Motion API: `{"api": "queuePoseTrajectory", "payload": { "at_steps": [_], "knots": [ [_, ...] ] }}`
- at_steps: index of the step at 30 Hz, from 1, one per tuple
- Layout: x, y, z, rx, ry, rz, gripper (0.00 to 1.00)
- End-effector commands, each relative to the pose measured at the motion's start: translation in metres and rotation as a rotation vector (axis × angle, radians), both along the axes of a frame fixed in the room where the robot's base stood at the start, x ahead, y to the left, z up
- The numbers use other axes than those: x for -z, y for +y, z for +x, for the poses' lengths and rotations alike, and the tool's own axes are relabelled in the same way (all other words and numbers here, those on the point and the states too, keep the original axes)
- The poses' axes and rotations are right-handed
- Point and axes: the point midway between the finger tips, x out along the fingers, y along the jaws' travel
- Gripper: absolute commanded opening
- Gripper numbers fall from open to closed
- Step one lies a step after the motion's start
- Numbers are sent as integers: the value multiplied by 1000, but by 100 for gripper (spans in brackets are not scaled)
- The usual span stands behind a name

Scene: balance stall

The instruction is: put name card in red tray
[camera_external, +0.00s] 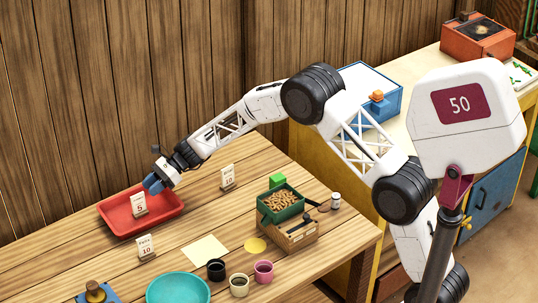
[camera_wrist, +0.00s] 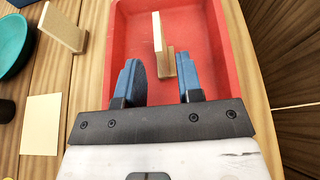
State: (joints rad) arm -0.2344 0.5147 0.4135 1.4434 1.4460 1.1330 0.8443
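A small white card on a tan stand (camera_external: 139,204) stands upright in the red tray (camera_external: 172,210). It has a red 5 on it. In the wrist view this card (camera_wrist: 158,34) stands on the floor of the red tray (camera_wrist: 127,30), just beyond and between my fingertips, with gaps on both sides. My gripper (camera_external: 154,184) is over the tray with its blue fingers apart. In the wrist view my gripper (camera_wrist: 160,76) is open and empty. The small writing on the cards is too small to read surely.
Two similar cards marked 10 stand outside the tray, one in front (camera_external: 146,246) and one to the right (camera_external: 228,177). A turquoise bowl (camera_external: 178,288), small cups (camera_external: 239,285) and a wooden box with a green tray (camera_external: 287,232) stand nearer. A pale sheet (camera_external: 205,249) lies flat.

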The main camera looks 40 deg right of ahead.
Motion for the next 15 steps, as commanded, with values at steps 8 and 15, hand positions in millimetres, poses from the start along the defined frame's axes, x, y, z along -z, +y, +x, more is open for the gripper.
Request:
{"api": "queuePoseTrajectory", "payload": {
  "at_steps": [8, 15],
  "knots": [
    [-15, -37, 0, 1, 1, 0, 34],
    [-20, -50, 0, 0, 1, 1, 34]
  ]
}}
